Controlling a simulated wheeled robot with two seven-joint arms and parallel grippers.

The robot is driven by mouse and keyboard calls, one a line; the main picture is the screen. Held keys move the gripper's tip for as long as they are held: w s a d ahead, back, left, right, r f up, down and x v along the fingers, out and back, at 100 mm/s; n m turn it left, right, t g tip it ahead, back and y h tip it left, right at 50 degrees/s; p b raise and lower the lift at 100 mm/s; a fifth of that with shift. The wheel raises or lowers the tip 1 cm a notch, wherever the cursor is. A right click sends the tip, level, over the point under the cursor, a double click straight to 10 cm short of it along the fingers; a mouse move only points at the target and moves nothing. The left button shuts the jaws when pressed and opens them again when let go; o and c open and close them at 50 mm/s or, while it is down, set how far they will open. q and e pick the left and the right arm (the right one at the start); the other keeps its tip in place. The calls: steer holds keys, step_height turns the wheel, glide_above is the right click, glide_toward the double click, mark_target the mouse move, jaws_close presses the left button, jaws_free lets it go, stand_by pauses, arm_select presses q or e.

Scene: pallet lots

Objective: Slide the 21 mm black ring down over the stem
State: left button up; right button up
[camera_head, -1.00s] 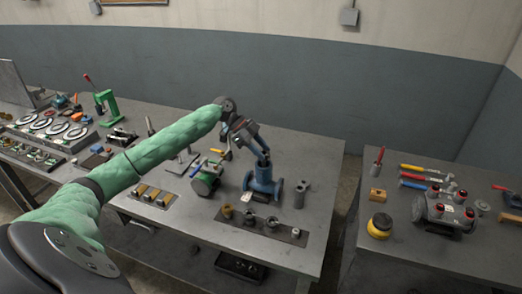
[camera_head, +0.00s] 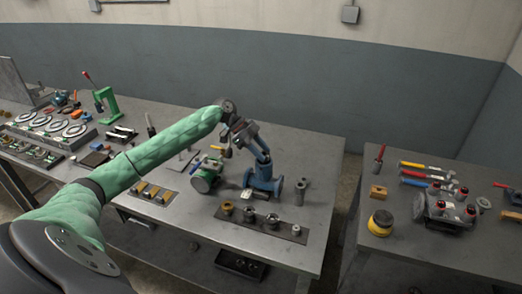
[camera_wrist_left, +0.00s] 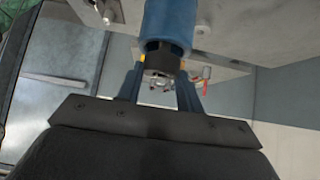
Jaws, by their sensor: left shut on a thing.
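The blue valve body (camera_head: 263,184) stands upright on the middle table. My left gripper (camera_head: 262,158) is directly above it, reaching down from the upper left. In the left wrist view the gripper's two fingers (camera_wrist_left: 160,88) are shut on the black ring (camera_wrist_left: 160,60). The ring lies right at the end of the blue neck (camera_wrist_left: 168,22) of the valve. The stem is hidden there, so I cannot tell how far the ring sits around it. My right gripper is not in view.
A plate with several fittings (camera_head: 262,222) lies in front of the valve. A grey cylinder (camera_head: 301,192) stands to its right and a green-bodied part (camera_head: 203,182) to its left. A block with brass pieces (camera_head: 152,193) is further left. The table's right end is clear.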

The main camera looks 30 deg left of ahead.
arm_select(q)
steer(key=shift+f, duration=0.4)
steer(key=o, duration=1.5)
steer(key=shift+r+p, duration=1.4)
steer(key=shift+r, duration=2.15)
steer(key=shift+f, duration=0.1)
